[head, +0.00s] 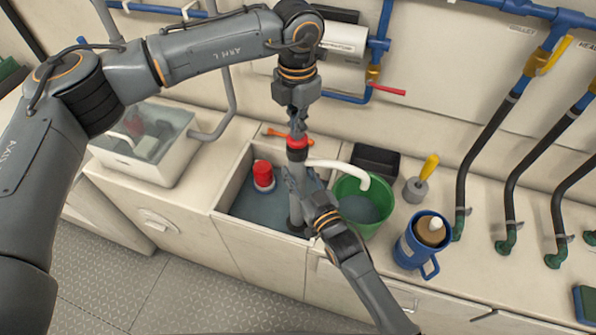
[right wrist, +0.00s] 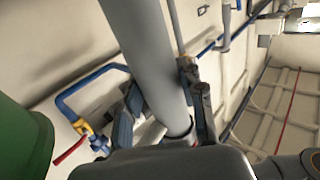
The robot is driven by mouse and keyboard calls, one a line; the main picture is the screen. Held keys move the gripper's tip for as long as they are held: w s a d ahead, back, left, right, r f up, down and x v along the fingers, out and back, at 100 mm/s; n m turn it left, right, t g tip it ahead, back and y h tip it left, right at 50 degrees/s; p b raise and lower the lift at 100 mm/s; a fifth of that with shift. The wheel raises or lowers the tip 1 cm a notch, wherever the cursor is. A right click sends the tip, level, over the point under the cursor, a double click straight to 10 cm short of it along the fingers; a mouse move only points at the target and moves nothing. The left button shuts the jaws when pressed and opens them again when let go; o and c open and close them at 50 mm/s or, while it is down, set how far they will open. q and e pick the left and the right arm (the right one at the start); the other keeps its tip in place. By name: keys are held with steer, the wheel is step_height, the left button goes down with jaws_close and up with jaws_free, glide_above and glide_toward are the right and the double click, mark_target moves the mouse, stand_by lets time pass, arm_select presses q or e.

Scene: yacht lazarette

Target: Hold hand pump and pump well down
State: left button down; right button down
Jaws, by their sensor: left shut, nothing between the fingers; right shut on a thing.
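The hand pump (head: 297,155) stands in the well (head: 240,208), a sunken basin with water. It has a grey tube, a red collar near its top and a white spout curving over a green bucket (head: 347,214). My right gripper (head: 298,180) is shut around the tube. In the right wrist view its fingers lie on either side of the grey tube (right wrist: 146,55). My left gripper (head: 297,115) is above the red collar at the pump's top, shut with nothing gripped. It covers the handle, so the contact there is unclear. The bucket holds some liquid.
A red-topped float (head: 263,174) is in the well's left part. A black bin (head: 376,162), a yellow-handled tool (head: 421,180) and a blue jug (head: 423,243) stand right of the pump. A clear-lidded box (head: 150,140) is at left. Hoses line the right wall.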

arm_select(q)
steer(key=shift+r, duration=2.2)
steer(key=shift+f, duration=2.25)
steer(key=shift+r, duration=0.1)
steer(key=shift+r, duration=2.3)
arm_select(e)
steer(key=c, duration=0.7)
jaws_free()
steer(key=shift+c, duration=0.2)
arm_select(q)
step_height(320, 180, up, 5)
steer(key=shift+f, duration=0.1)
